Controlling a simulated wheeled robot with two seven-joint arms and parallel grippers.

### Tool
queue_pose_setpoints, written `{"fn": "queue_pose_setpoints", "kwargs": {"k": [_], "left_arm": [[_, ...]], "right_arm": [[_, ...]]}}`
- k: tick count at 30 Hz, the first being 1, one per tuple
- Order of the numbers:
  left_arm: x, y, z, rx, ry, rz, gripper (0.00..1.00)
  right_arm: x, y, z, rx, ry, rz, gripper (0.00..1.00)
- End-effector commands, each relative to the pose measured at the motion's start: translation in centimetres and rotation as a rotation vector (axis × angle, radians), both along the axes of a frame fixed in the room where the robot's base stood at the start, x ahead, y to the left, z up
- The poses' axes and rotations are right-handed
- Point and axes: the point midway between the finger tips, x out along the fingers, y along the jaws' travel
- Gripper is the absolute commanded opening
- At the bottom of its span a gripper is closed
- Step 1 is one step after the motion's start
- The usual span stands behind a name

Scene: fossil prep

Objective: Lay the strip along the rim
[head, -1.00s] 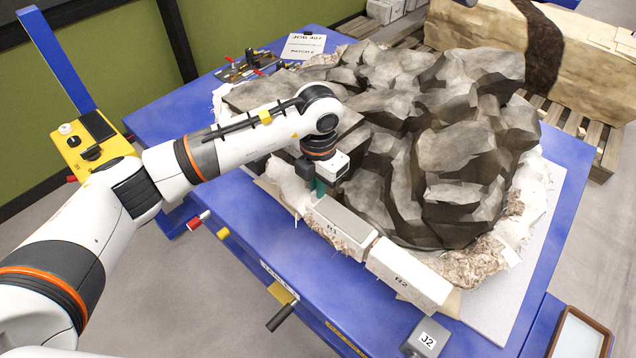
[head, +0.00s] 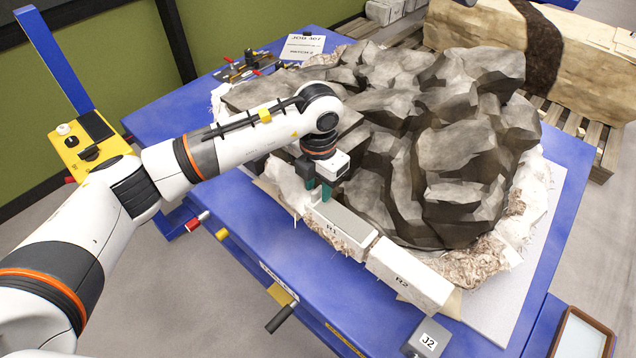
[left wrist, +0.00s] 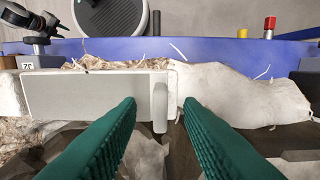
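A pale block-like strip marked R1 (head: 345,222) lies along the near left rim of the white plaster jacket (head: 285,185) around the grey rock (head: 430,140). A second strip, R2 (head: 410,277), lies end to end with it to the right. My left gripper (head: 318,192) is at the far left end of R1, its green fingers parted. In the left wrist view the fingers (left wrist: 160,103) stand on either side of R1's end, where a small grey tab (left wrist: 160,108) shows; R1's pale top (left wrist: 90,97) stretches left. Whether they touch it I cannot tell. My right gripper is out of view.
The blue table (head: 270,230) has free room left of the rim. A grey block marked J2 (head: 427,338) is at its near edge. Small tools (head: 245,68) and a paper sheet (head: 303,46) lie at the back. A framed tray (head: 580,335) stands at bottom right.

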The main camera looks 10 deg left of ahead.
Motion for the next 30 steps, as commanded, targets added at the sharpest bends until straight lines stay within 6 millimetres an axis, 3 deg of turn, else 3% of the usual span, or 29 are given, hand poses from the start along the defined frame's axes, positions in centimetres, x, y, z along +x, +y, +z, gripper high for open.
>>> {"fn": "queue_pose_setpoints", "kwargs": {"k": [8,21,30], "left_arm": [[0.1,0.0,0.7,-0.002,-0.002,0.0,0.33],[0.1,-0.1,9.2,-0.001,-0.005,-0.001,0.33],[0.0,0.0,11.9,0.0,0.0,0.0,0.33]], "right_arm": [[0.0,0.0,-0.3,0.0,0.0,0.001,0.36],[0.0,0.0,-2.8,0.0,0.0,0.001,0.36],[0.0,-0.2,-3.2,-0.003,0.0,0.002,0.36]]}}
